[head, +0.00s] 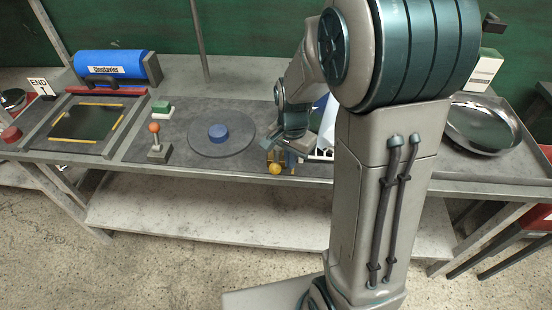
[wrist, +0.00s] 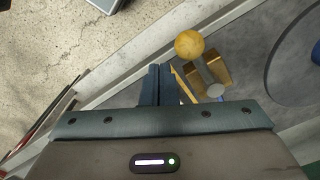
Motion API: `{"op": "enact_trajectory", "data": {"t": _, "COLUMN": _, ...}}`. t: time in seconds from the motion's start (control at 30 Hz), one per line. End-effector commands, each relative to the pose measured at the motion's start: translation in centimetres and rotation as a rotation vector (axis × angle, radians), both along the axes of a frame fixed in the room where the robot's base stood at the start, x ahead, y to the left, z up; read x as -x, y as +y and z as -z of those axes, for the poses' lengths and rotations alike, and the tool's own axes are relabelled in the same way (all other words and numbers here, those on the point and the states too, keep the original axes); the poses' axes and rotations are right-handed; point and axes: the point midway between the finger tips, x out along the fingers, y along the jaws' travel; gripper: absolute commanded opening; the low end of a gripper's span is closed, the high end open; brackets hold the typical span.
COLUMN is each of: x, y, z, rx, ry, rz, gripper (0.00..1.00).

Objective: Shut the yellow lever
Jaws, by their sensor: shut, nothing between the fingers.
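The yellow lever (head: 275,168) stands at the front edge of the workbench, right of the round grey disc. It has a yellow ball knob, and in the wrist view the ball (wrist: 190,44) sits on a short grey rod over a brass-coloured base (wrist: 209,73). My gripper (head: 291,147) is just above and beside the lever's base. In the wrist view my gripper's fingers (wrist: 158,84) are together and empty, just left of the base and below the ball. I cannot tell whether a finger touches the lever.
A round grey disc (head: 241,143) with a blue centre lies left of the lever. A joystick with an orange ball (head: 154,128) stands further left. A blue roller (head: 112,66) is at the back left. A shiny metal dish (head: 482,126) is at the right. The floor in front is clear.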

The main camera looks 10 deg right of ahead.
Motion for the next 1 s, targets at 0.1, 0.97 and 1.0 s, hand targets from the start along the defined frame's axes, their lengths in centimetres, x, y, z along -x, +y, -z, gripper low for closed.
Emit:
{"op": "enact_trajectory", "data": {"t": 0.1, "x": 0.0, "y": 0.0, "z": 0.7, "rx": 0.000, "ry": 0.000, "rz": 0.000, "gripper": 0.00}}
{"op": "enact_trajectory", "data": {"t": 0.97, "x": 0.0, "y": 0.1, "z": 3.3, "rx": 0.000, "ry": 0.001, "rz": 0.000, "gripper": 0.00}}
{"op": "enact_trajectory", "data": {"t": 1.0, "x": 0.0, "y": 0.2, "z": 3.3, "rx": 0.000, "ry": 0.001, "rz": 0.000, "gripper": 0.00}}
